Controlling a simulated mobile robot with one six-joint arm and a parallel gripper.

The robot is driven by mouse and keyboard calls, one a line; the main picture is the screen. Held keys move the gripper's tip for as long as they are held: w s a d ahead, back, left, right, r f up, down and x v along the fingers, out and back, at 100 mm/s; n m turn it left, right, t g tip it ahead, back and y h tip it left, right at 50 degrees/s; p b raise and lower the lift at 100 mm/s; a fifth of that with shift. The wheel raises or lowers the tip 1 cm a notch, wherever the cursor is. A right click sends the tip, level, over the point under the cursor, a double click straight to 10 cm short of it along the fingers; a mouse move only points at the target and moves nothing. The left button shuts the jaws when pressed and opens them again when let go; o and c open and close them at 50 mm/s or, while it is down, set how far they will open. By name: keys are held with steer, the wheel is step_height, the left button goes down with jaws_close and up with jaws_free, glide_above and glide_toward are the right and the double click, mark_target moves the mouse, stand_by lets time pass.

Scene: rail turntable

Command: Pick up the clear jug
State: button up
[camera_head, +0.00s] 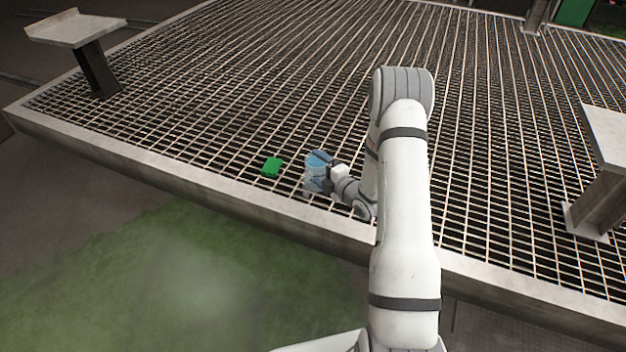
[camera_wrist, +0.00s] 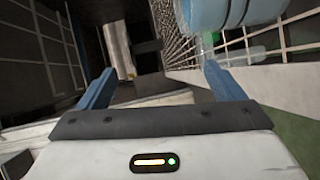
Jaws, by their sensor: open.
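The clear jug (camera_head: 313,169), bluish and see-through, shows in the head view on the grating close to its near edge. In the wrist view a rounded light-blue see-through body (camera_wrist: 232,12), which looks like the jug, is cut off by the top edge. It lies up and to the right, outside the gap between my fingers. My gripper (camera_head: 325,167) is right by the jug in the head view and partly covers it; whether they touch I cannot tell. In the wrist view my gripper (camera_wrist: 160,86) has its two blue fingers wide apart with nothing between them.
A small green block (camera_head: 272,167) lies on the grating left of the jug. A pale raised edge (camera_head: 200,178) borders the grating. Metal stands rise at the left (camera_head: 95,70) and right (camera_head: 600,190). The grating beyond the jug is clear.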

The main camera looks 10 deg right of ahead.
mark_target(309, 188)
steer(key=shift+n+t+y, duration=0.6)
steer(key=shift+n+y, duration=0.2)
steer(key=f+b, duration=0.1)
steer(key=f, duration=0.2)
steer(key=f+b, duration=0.1)
steer(key=f, duration=0.3)
steer(key=f+b, duration=0.1)
steer(key=f, duration=0.2)
steer(key=shift+s+a+f, duration=0.35)
steer(key=shift+s+a, duration=0.05)
steer(key=b+x, duration=0.1)
steer(key=x, duration=0.5)
steer(key=shift+w+a, duration=0.15)
steer(key=shift+w, duration=0.1)
steer(key=shift+c, duration=0.2)
steer(key=shift+r, duration=0.1)
steer(key=c, duration=1.2)
